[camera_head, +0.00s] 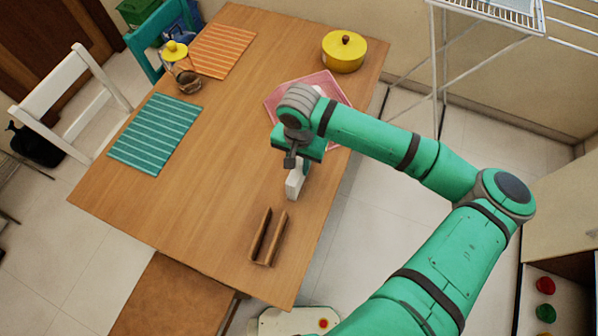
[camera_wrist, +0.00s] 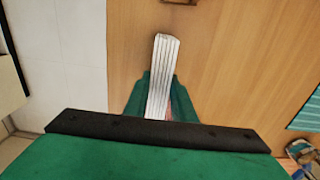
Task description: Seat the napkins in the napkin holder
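The napkins (camera_head: 295,185) are a white upright stack below my gripper (camera_head: 299,165) in the head view. In the wrist view the napkins (camera_wrist: 163,75) show as a narrow striped stack between the two green fingers of my gripper (camera_wrist: 162,98), which are closed on its sides. The napkin holder (camera_head: 277,239) is brown, with two parallel upright walls and an open slot, near the front right of the table. The napkins are behind the holder and apart from it. A small part of the holder (camera_wrist: 180,2) shows at the top of the wrist view. Whether the napkins touch the table is unclear.
A pink tray (camera_head: 274,101) lies behind my gripper, partly hidden by my arm. A yellow pot (camera_head: 344,53) stands at the back. Teal (camera_head: 155,134) and orange (camera_head: 221,50) placemats lie at left. The wooden table (camera_head: 205,205) is clear left of the holder.

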